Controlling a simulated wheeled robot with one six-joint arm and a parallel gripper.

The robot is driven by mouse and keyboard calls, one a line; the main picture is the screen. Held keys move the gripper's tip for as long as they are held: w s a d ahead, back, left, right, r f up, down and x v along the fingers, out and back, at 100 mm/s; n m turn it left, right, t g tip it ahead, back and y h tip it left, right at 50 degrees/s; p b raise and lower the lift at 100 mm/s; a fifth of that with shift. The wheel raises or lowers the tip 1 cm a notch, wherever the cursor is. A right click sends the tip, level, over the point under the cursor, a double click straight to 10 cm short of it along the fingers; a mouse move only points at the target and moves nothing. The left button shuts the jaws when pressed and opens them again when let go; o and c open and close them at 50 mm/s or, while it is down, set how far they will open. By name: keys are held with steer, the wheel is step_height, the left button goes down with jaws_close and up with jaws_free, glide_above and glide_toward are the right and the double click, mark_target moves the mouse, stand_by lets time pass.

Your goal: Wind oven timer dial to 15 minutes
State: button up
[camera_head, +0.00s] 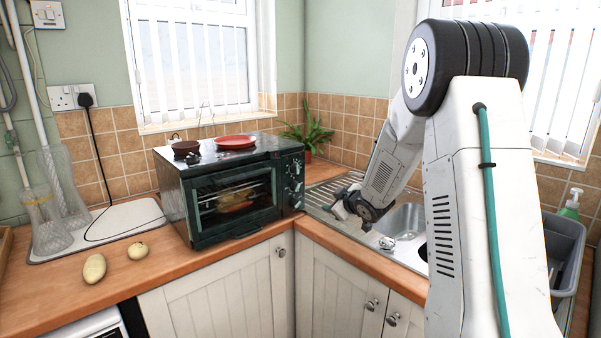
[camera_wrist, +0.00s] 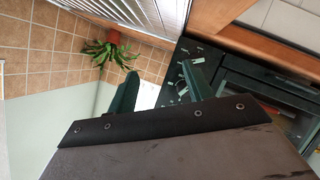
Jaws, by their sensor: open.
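The dark green toaster oven (camera_head: 236,232) stands on the corner worktop with its glass door closed and food visible inside. Its control panel (camera_head: 293,180) is on the right of its front, with several small dials in a column. I cannot tell which is the timer or read its setting. My gripper (camera_head: 343,209) is to the right of the panel, over the sink edge, apart from the oven. In the wrist view, my gripper (camera_wrist: 160,88) has its two dark green fingers spread and empty. The panel (camera_wrist: 176,70) shows behind and between them, turned sideways, with the dials partly hidden.
A red plate (camera_head: 236,142) and a small brown dish (camera_head: 186,147) sit on the oven. A potted plant (camera_head: 308,136) stands behind it in the corner. The sink (camera_head: 404,220) is at the right. Two potatoes (camera_head: 94,268) lie on the open worktop at left.

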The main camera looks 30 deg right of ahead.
mark_target(299, 170)
steer(key=w+a+r+n+t+y, duration=0.3)
steer(key=a+r+n+t+y, duration=0.15)
steer(key=r, duration=0.35)
steer(key=x, duration=0.7)
steer(key=shift+w+a, duration=0.1)
steer(key=shift+a, duration=0.35)
steer(key=c, duration=1)
